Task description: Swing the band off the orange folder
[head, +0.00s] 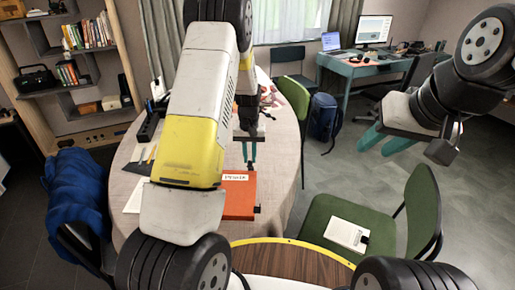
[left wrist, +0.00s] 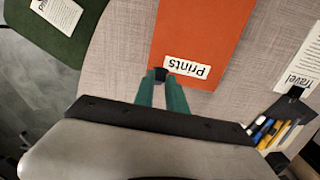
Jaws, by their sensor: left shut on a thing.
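The orange folder (head: 238,203) lies on the round table, with a white "Prints" label near its far edge. It also shows in the left wrist view (left wrist: 200,35), its label upside down there. My left gripper (head: 248,163) is at the folder's far edge, beside the label, with its green fingers pointing down. In the left wrist view its fingertips (left wrist: 161,80) are shut on a small dark piece, which looks like part of the band (left wrist: 161,73). The rest of the band cannot be made out. My right gripper (head: 385,142) is open and empty, off the table to the right.
The round table (head: 282,160) has a light cloth. A white "Travel" folder (left wrist: 302,62) and a dark tray of pens (left wrist: 275,132) are near the orange folder. A green chair (head: 318,214) with a white booklet (head: 347,235) stands at right. My left arm hides much of the table.

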